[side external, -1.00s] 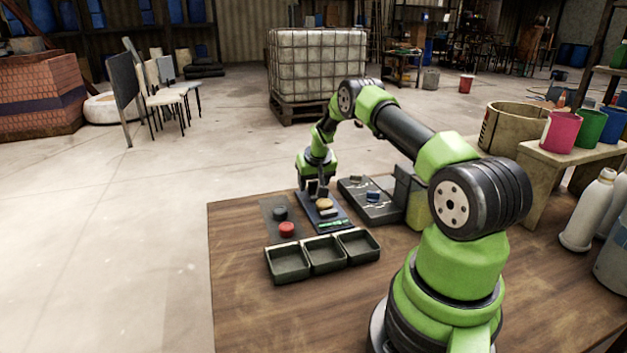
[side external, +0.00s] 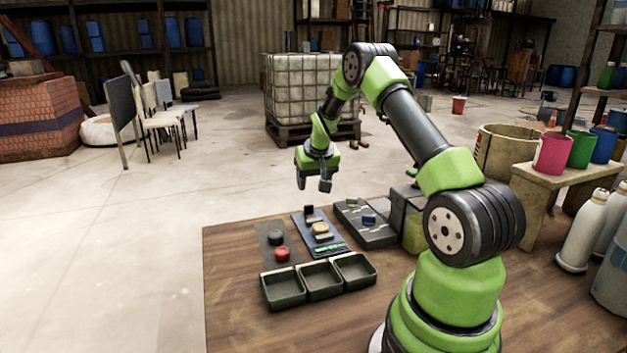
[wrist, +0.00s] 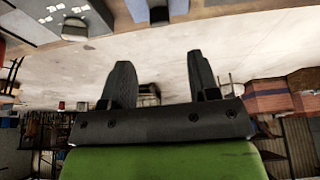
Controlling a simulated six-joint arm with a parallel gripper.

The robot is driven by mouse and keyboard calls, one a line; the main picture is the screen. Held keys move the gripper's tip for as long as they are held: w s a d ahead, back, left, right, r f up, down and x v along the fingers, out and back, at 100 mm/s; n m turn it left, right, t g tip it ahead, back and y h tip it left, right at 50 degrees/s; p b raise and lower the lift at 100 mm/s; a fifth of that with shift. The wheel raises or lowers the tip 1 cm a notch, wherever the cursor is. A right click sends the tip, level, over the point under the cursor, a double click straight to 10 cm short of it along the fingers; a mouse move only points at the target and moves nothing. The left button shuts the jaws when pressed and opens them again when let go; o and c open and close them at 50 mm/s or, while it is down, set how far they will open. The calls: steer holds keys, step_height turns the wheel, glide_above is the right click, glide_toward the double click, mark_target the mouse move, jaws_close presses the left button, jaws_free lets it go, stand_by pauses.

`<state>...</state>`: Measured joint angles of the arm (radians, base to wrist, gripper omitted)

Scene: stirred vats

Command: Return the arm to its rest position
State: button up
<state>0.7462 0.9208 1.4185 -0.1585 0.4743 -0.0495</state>
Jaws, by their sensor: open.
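My gripper (side external: 314,184) is open and empty, raised above the far edge of the wooden table. The arm reaches out from its base at the right of the side view. In the wrist view my gripper's two fingers (wrist: 162,85) stand apart with nothing between them. Below the gripper in the side view lies a dark blue panel (side external: 335,249) bearing a small black block (side external: 308,210), a yellow round piece (side external: 320,228) and a green strip.
The wooden table (side external: 236,318) holds three dark open trays (side external: 320,292) in a row, a red knob (side external: 282,254), a black knob (side external: 276,237) and a grey panel (side external: 378,238). A side bench with pink (side external: 552,153), green and blue pots stands right. Space above the table's left is free.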

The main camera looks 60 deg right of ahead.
steer(key=s+a+r+n+t+y, duration=0.2)
steer(key=s+a+r+t, duration=0.1)
steer(key=a+r, duration=1.6)
steer(key=s+a+r+n+t+y, duration=0.1)
steer(key=s+a+n+y, duration=0.2)
steer(key=s+a, duration=1.1)
steer(key=shift+s+a, duration=0.15)
steer(key=shift+s, duration=0.5)
